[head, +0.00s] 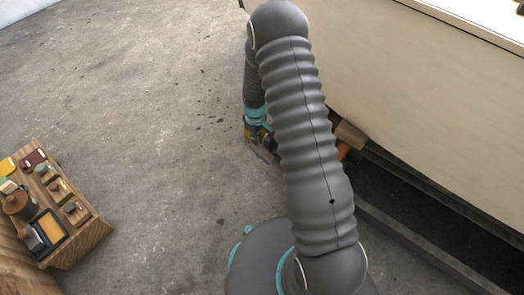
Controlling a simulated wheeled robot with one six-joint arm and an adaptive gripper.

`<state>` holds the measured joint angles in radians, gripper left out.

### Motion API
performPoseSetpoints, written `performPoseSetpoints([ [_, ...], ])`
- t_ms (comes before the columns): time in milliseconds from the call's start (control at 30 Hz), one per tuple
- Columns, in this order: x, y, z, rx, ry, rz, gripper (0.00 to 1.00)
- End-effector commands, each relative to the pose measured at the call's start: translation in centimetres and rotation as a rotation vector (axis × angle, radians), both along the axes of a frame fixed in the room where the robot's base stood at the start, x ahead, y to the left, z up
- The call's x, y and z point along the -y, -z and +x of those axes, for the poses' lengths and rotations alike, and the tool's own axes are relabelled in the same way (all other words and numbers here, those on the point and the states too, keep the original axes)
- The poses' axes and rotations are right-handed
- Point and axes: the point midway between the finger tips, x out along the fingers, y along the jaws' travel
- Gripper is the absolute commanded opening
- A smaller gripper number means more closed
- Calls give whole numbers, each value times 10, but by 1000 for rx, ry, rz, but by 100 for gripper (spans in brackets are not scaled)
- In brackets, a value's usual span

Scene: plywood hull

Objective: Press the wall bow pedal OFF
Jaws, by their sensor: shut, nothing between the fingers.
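My gripper (266,153) is low near the floor, to the left of my ribbed grey arm and partly hidden by it. Its fingers are shut and hold nothing. A wooden block (351,134) with an orange part (343,150) below it sticks out at the foot of the pale plywood hull (430,95), to the right of my gripper and apart from it in the picture. My arm hides its left side. I cannot tell whether this block is the wall bow pedal, or whether it is up or pressed. No other pedal shows.
A wooden stand (88,240) with pots, a tray and small blocks is at the lower left. A dark recess with a long rail (415,240) runs under the hull at the right. The concrete floor (150,100) at the left and middle is clear.

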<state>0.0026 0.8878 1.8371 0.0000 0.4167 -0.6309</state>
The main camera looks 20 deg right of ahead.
Motion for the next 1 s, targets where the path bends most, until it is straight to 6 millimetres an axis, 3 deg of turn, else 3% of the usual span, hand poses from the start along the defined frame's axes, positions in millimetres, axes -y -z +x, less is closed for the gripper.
performPoseSetpoints([
  [1000,0,5,0,0,0,0,0],
])
